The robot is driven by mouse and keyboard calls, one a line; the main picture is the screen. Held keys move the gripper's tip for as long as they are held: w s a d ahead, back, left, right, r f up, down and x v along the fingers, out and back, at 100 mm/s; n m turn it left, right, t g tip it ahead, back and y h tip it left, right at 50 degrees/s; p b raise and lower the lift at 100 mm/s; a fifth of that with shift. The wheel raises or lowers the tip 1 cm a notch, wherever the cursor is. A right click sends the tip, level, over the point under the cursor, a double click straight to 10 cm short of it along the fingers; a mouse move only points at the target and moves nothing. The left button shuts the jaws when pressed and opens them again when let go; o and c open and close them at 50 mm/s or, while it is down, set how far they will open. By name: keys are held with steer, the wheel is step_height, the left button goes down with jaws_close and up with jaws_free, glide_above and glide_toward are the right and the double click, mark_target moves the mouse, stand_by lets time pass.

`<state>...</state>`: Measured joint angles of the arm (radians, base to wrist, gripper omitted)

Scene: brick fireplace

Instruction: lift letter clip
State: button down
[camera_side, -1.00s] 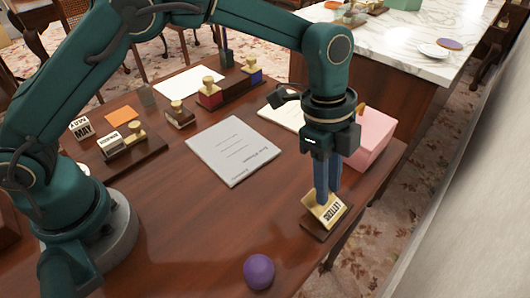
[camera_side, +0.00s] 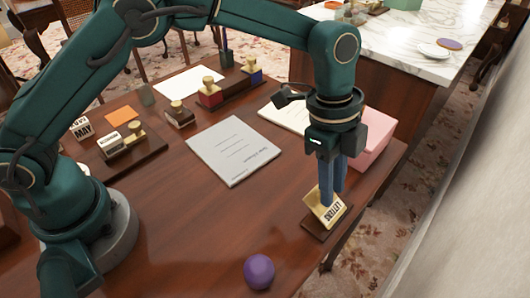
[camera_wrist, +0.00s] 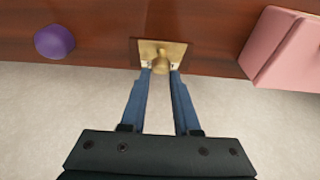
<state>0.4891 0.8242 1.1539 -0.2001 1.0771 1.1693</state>
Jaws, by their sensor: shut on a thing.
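The letter clip, a dark wooden base with a brass plate (camera_side: 326,192) and a cream "LETTERS" label, sits near the table's right front edge. Its brass part (camera_wrist: 150,47) also shows at the top centre of the wrist view, with a rounded knob on it. My gripper (camera_side: 332,197) points straight down over the clip and is shut on its brass part. In the wrist view my gripper's fingertips (camera_wrist: 160,72) stand on either side of the knob. The brass plate is tilted over the wooden base, which appears to rest on the table.
A pink box (camera_side: 372,140) stands close behind my gripper. A purple ball (camera_side: 259,271) lies at the table's front. The wood between clipboard and ball is bare.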

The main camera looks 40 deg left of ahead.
steer(key=shift+d+r, duration=0.15)
steer(key=shift+d, duration=0.2)
stand_by(0.5)
steer(key=c, duration=0.6)
jaws_free()
steer(key=shift+a, duration=0.1)
steer(key=shift+o, duration=0.2)
step_height(320, 180, up, 8)
stand_by(0.7)
